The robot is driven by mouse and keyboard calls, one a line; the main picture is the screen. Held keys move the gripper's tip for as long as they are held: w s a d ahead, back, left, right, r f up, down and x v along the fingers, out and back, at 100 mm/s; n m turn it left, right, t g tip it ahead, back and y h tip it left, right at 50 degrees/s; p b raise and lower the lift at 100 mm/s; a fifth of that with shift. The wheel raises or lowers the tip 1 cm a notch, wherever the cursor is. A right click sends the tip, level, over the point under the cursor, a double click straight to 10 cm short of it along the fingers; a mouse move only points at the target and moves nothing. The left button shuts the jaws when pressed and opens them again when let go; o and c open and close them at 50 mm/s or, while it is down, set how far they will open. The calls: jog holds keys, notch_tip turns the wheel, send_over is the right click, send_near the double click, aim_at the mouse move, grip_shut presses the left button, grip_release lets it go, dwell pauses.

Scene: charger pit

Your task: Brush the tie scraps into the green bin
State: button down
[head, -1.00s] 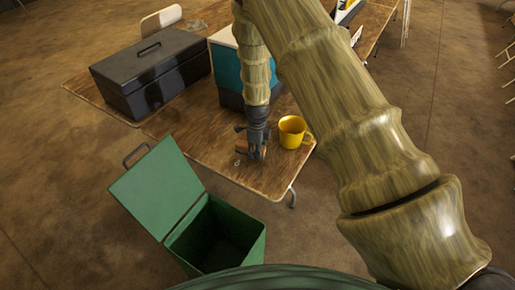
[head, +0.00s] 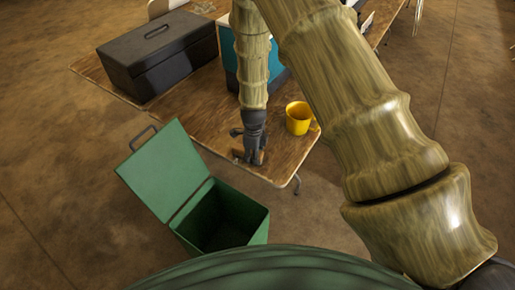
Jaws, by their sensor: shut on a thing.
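My gripper (head: 251,160) points down at the front edge of the wooden table. It is shut on a small brown thing, seemingly the brush (head: 262,157), mostly hidden by the fingers. A tiny pale speck, probably the tie scraps (head: 238,156), shows just left of the gripper on the tabletop; it is too small to make out clearly. The green bin (head: 250,228) stands on the floor below and in front of the table edge. Its lid (head: 165,172) is swung open to the left, and its dark inside looks empty from here.
A yellow mug (head: 298,118) stands on the table (head: 195,120) right of my gripper. A teal and black box (head: 230,68) stands behind my forearm. A black toolbox (head: 158,55) sits at the back left. Brown floor (head: 70,180) is clear left of the bin.

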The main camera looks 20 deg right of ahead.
jog(key=s+a+p, duration=0.2)
jog(key=s+a, duration=0.3)
jog(key=s, duration=0.1)
jog(key=shift+a+r+p, duration=0.1)
jog(key=shift+r+p, duration=1.75)
jog(key=shift+r, duration=1.05)
